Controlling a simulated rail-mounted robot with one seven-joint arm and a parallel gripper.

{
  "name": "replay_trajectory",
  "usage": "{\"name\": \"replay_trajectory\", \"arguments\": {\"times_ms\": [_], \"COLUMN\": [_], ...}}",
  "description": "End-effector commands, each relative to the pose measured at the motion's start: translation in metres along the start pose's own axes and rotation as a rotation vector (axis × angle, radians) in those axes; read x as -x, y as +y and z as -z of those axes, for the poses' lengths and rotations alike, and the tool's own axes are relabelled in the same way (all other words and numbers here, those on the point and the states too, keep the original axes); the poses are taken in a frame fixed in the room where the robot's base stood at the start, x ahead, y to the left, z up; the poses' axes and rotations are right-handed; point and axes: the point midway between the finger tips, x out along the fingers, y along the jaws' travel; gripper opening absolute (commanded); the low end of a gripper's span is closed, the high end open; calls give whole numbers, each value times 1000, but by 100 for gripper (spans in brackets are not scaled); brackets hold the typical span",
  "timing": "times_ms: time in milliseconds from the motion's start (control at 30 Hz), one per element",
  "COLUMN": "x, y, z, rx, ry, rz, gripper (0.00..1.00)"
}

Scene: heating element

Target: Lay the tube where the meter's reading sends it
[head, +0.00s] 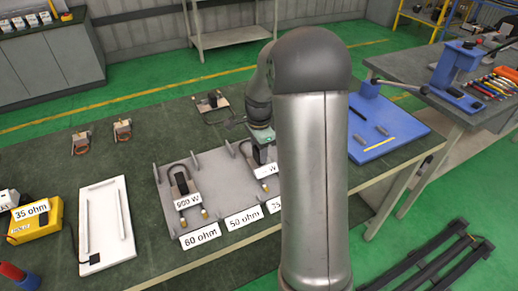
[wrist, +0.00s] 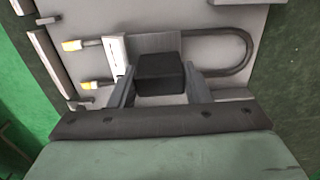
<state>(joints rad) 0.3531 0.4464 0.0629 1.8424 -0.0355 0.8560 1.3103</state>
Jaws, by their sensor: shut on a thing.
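A heating tube (wrist: 242,48) is a dark U with a dark block (wrist: 160,72), pale-yellow tips and a white tag. My gripper (wrist: 160,88) is shut on the block. In the head view, the held tube's bend (head: 236,148) and its partly hidden tag, ending in "W", are over the grey rack (head: 212,160). I cannot tell whether it touches the rack. Another tube tagged 900 W (head: 187,200) lies at the 60 ohm label (head: 200,236). The 50 ohm label (head: 243,219) and a part-hidden 35 label (head: 273,205) follow. The yellow meter (head: 35,227) reads 35 ohm.
A white tray (head: 107,245) lies between the meter and the rack. Two copper-coloured pieces (head: 81,142) (head: 122,130) and a dark part (head: 212,103) stand behind. A blue board (head: 395,140) lies at the right. My arm hides the rack's right side.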

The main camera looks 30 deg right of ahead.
Motion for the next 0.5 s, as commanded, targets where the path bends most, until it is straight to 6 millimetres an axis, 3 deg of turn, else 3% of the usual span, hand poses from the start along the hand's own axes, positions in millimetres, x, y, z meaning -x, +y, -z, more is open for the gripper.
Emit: {"name": "replay_trajectory", "arguments": {"times_ms": [333,367,400,433,500], "x": [-4,-4,-3,-3,-3], "y": [-1,0,0,0,0], "z": [0,0,0,0,0], "rx": [0,0,0,0,0], "ry": [1,1,1,1,1], "rz": [3,2,3,2,2], "gripper": [14,46,57,65,65]}}
